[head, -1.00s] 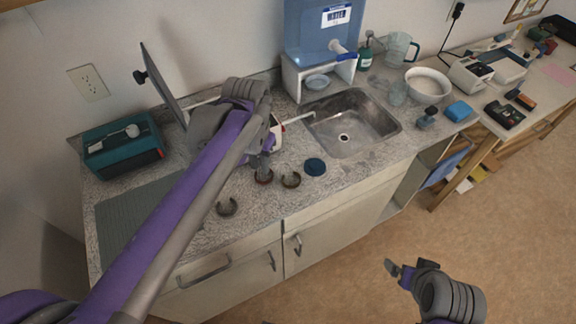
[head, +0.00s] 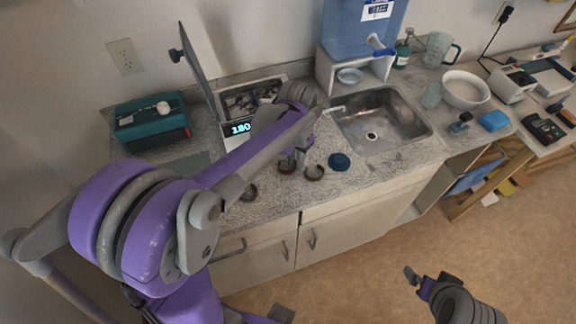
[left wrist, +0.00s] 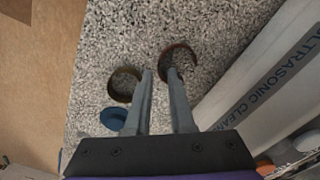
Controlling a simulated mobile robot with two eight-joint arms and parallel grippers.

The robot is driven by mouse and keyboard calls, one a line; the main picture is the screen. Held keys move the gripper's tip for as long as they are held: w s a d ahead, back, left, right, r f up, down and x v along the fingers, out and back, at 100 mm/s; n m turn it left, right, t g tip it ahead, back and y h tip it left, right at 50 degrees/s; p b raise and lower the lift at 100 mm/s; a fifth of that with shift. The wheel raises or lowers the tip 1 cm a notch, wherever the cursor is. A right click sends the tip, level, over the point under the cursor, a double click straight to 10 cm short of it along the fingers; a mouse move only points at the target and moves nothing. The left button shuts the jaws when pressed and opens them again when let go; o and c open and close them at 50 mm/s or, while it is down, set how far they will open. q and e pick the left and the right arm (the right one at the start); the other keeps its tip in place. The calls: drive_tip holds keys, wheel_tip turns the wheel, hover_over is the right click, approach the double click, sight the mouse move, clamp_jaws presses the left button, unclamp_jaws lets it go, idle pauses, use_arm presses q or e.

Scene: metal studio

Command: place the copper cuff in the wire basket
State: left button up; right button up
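Three open ring cuffs lie on the granite counter. The reddish-brown middle one, which looks like the copper cuff (head: 287,167), lies just below my left gripper (head: 299,160). It also shows in the left wrist view (left wrist: 191,52), where one fingertip overlaps its ring. My left gripper's fingers are apart, with nothing held between them. A brown cuff (head: 314,172) lies to the right and a darker cuff (head: 249,193) to the left. The wire basket (head: 246,101) appears inside the open ultrasonic cleaner, partly hidden by my arm. My right gripper (head: 412,276) is over the floor, away from the counter.
The cleaner's lid (head: 199,72) stands raised, and its display (head: 240,128) reads 180. A blue round object (head: 339,161) lies beside the cuffs. A teal device (head: 151,122) is at the left; the sink (head: 375,125) is at the right.

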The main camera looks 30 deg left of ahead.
use_arm(q)
drive_tip(key=shift+f, duration=0.75)
clamp_jaws()
